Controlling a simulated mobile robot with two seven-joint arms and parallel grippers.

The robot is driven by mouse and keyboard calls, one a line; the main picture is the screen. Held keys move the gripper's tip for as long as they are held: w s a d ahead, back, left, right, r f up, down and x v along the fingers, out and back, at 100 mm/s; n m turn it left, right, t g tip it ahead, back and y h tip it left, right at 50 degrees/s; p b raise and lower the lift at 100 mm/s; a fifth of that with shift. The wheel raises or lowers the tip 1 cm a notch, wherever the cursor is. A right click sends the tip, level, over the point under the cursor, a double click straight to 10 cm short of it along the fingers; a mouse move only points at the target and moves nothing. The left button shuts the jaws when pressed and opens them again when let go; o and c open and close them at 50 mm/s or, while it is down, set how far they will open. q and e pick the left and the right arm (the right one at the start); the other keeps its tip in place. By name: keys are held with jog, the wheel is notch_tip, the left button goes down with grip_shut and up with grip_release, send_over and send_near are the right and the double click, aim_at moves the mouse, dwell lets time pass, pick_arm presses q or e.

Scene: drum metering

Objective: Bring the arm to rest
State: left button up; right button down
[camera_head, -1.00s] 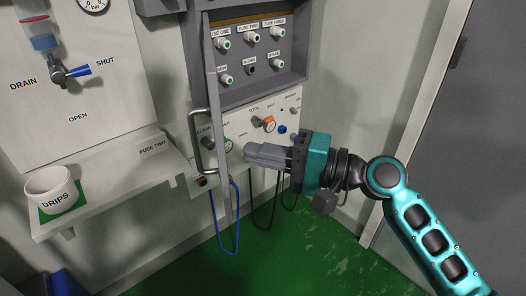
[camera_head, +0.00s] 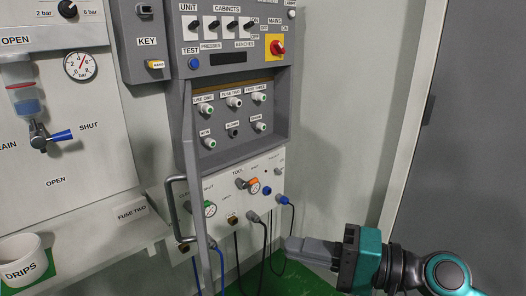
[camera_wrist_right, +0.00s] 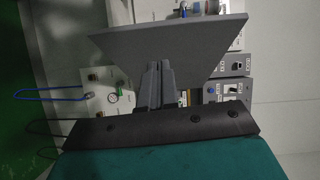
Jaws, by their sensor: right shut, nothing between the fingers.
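My right gripper (camera_head: 290,246) is at the lower right in the head view, its grey fingers pointing left, with its teal body behind them. The fingers are shut with nothing between them. It is in front of the lower panel (camera_head: 230,195) and appears apart from it. In the right wrist view the closed fingers (camera_wrist_right: 160,82) point up the picture. My left gripper is not in view.
A grey cabinet (camera_head: 240,110) carries fuses, switches and a red knob. A vertical handle (camera_head: 177,208) stands out at its left. Black and blue cables hang below. A DRIPS cup (camera_head: 22,262) stands on the left shelf. A grey door (camera_head: 475,130) is at right.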

notch_tip(320, 180, down, 12)
jog(key=w+d+t+h, duration=0.1)
jog(key=d+t+h, duration=0.2)
jog(key=t+h, duration=0.15)
jog(key=s+d+f+n+h, duration=0.3)
jog(key=s+f+h, duration=0.2)
jog(key=f, duration=0.3)
jog(key=s+d+f+n+h, duration=0.3)
jog(key=s+d+f+h, duration=0.1)
jog(key=f, duration=0.5)
jog(key=shift+s+d+h+p, duration=0.25)
jog(key=shift+s+h+p, duration=0.2)
jog(key=shift+s, duration=0.6)
